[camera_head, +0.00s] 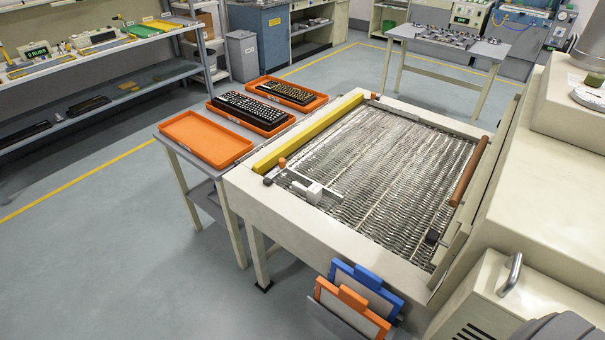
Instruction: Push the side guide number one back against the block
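A machine with a metal mesh belt (385,165) stands in the middle, in a pale frame (300,228). A long yellow bar (310,132) lies along the belt's left edge. A small white block (314,192) sits on a metal strip at the belt's near left corner, with an orange knob (282,163) close by. A red-brown bar (470,172) runs along the belt's right side, with a small black part (432,237) near its lower end. I cannot make out a number on any guide, so I cannot tell which is number one. Neither gripper is recognisable in view.
A side table left of the machine holds an empty orange tray (206,139) and two orange trays with keyboards (252,108) (288,92). Blue (366,287) and orange (352,309) framed panels stand at the machine's front. A pale cabinet (520,300) is at right. Floor at left is clear.

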